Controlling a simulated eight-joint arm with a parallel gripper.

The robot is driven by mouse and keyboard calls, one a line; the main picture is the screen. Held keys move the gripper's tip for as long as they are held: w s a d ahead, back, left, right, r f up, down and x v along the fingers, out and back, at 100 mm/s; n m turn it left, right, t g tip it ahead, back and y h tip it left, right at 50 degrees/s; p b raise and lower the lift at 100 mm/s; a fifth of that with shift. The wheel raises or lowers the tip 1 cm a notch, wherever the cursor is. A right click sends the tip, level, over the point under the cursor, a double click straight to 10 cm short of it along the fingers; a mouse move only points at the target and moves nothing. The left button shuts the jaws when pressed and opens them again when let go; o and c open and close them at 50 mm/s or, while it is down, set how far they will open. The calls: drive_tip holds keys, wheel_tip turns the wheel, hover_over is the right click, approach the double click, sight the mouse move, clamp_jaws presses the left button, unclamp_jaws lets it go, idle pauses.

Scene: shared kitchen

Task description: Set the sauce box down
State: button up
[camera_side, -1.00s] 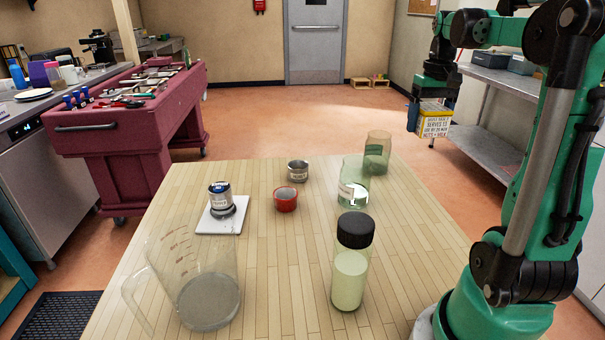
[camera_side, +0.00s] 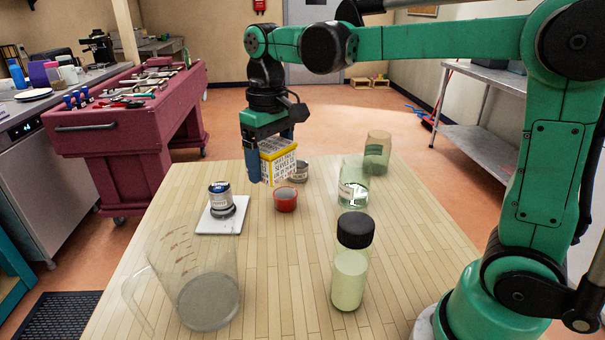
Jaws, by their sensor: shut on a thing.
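The sauce box (camera_side: 279,163) is a yellow and white carton with dark lettering. My gripper (camera_side: 268,165) points down and is shut on the box, with a blue finger at its left side. The box is over the far part of the wooden table (camera_side: 270,265), behind the red cup and in front of part of the small metal cup. Whether its underside touches the table or hangs just above it, I cannot tell. The far finger is mostly hidden behind the box.
Close by stand a red cup (camera_side: 286,200), a small metal cup (camera_side: 300,172) and a labelled can (camera_side: 221,200) on a white tile (camera_side: 206,226). Glass jars (camera_side: 353,185) (camera_side: 376,153), a black-capped bottle (camera_side: 350,278) and a measuring jug (camera_side: 205,295) also stand there. The table's middle front is clear.

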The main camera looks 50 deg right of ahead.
sight(271, 144)
wheel_tip(271, 144, up, 5)
drive_tip(key=shift+r, duration=0.15)
drive_tip(key=s+a+n, duration=0.2)
drive_tip(key=s+a, duration=0.3)
drive_tip(key=s, duration=0.5)
drive_tip(key=s+a+n, duration=0.2)
drive_tip(key=s+a, duration=0.3)
drive_tip(key=s, duration=0.4)
drive_tip(key=shift+n, duration=0.3)
drive_tip(key=shift+s+f, duration=0.15)
drive_tip(key=shift+f, duration=5.3)
drive_tip(key=shift+s+f, duration=0.15)
drive_tip(key=shift+f, duration=5.25)
drive_tip(key=o, duration=1.3)
